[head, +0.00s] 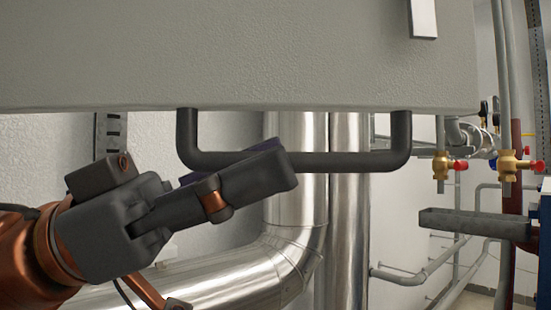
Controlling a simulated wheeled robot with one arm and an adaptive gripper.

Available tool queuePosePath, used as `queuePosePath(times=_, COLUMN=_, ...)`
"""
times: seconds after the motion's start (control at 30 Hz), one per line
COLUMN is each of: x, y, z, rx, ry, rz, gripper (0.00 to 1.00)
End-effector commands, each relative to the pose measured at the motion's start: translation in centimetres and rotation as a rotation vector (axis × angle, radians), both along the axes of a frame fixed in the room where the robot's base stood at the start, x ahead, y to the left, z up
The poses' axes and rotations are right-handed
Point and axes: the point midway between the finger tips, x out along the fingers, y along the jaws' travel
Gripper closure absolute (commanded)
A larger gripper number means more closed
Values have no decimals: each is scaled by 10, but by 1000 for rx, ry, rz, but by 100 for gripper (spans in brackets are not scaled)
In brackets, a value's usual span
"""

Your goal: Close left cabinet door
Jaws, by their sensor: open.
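A large grey textured cabinet (250,55) fills the top of the head view. Its lower edge runs across the picture. A pale upright strip (423,18) sits on its face at the upper right. I cannot tell where the left door begins or how far it stands open. My gripper (281,157) is at the lower left, below the cabinet's edge, pointing right. One finger largely hides the other, and nothing shows held between them. Its fingertips overlap the black U-shaped tube in the picture; contact cannot be told.
The black U-shaped tube (345,162) hangs from the cabinet's underside. Shiny metal pipes (297,205) stand behind it. Brass valves with red handles (441,170) and thinner pipes are at the right. A grey bar (475,223) juts in at the right.

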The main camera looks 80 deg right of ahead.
Motion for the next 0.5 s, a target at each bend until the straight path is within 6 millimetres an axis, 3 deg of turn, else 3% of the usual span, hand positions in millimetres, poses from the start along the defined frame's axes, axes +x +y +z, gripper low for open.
queuePosePath(times=0.3, x=58, y=3, z=-23, rx=1, ry=2, rz=1, gripper=60)
queuePosePath(times=0.5, x=82, y=3, z=-33, rx=3, ry=2, rz=2, gripper=60)
